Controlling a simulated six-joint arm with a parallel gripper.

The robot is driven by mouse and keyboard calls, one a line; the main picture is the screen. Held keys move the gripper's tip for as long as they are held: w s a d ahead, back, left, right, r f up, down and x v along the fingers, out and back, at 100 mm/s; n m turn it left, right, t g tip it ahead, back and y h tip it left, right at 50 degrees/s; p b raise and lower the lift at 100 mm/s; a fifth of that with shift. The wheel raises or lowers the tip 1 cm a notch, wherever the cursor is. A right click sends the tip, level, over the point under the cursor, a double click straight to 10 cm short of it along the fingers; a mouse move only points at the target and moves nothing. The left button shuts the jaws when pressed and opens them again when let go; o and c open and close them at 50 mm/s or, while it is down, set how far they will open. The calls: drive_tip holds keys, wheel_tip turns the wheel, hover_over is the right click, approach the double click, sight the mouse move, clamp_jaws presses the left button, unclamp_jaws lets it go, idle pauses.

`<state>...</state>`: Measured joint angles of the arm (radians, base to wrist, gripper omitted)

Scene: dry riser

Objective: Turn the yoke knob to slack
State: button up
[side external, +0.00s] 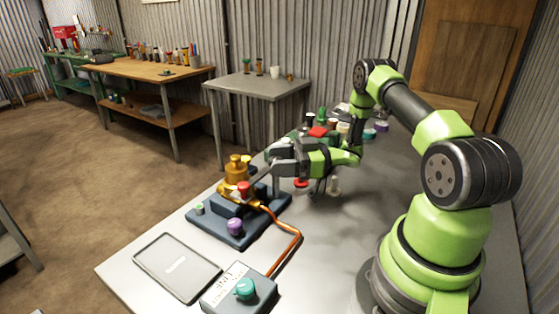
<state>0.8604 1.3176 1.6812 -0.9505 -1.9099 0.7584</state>
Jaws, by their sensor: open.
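A dark blue fixture (222,224) stands on the grey bench and carries a brass fitting (237,171). A red knob (243,189) sits at the front of the brass fitting. A purple knob (235,226) and a small green knob (199,209) are on the fixture's base. A teal knob (245,288) is on a grey box at the near edge. I cannot tell from any marking which one is the yoke knob. My gripper (268,168) is open, fingers pointing left, just right of the brass fitting. Whether a finger touches it is unclear. The gripper partly hides the fixture's back.
A copper pipe (296,232) runs from the fixture to the grey box (222,286). A flat grey tray (178,267) lies at the left edge. Several coloured caps and jars (344,128) stand behind my gripper. The bench right of the pipe (335,235) is clear.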

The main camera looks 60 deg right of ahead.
drive_tip(key=c, duration=0.9)
drive_tip(key=shift+w+n+g+y, duration=0.1)
drive_tip(key=shift+n+g+y, duration=1.55)
drive_tip(key=shift+g, duration=0.25)
drive_tip(key=o, duration=0.9)
